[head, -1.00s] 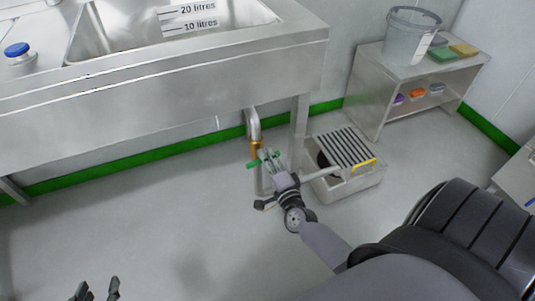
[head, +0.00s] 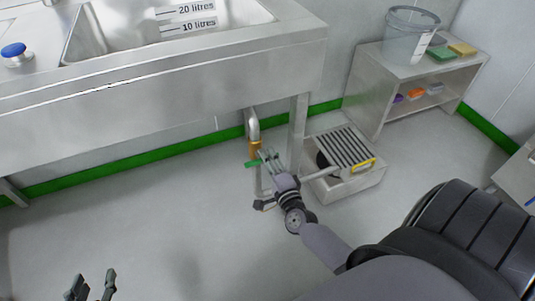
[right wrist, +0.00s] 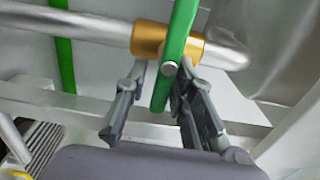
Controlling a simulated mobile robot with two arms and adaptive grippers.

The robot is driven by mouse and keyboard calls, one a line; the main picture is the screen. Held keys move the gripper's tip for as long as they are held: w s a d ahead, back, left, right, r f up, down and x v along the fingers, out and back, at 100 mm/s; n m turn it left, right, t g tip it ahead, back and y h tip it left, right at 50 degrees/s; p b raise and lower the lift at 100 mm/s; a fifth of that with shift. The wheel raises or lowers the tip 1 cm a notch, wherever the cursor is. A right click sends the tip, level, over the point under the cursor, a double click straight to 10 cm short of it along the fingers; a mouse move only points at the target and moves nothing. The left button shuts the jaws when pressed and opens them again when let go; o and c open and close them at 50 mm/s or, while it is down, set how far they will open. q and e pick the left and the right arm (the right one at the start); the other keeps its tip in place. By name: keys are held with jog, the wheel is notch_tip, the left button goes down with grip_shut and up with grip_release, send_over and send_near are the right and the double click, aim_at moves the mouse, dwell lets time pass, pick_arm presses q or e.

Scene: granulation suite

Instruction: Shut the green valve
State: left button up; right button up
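The green valve is a green lever (head: 252,164) on a brass body (head: 255,149), fitted to the drain pipe under the sink. In the right wrist view the lever (right wrist: 181,38) lies across the silver pipe, over the brass body (right wrist: 148,39). My right gripper (head: 265,160) is at the valve. In the right wrist view its two fingers (right wrist: 162,108) stand apart, with the lever's end between them. The lever is close to the right finger, with a gap to the left one; contact is unclear. My left gripper (head: 93,286) is open and empty at the bottom left, over the floor.
The steel sink (head: 140,105) overhangs the pipe, and its leg (head: 298,130) stands just right of the valve. A floor drain box with a slatted grate (head: 348,147) is close on the right. A steel shelf (head: 372,80) holds a clear bucket (head: 405,40). Floor left of the valve is clear.

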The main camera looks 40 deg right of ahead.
jog(key=shift+o, duration=1.1)
jog(key=shift+r, duration=0.1)
jog(key=shift+a, duration=0.1)
jog(key=v, duration=1.2)
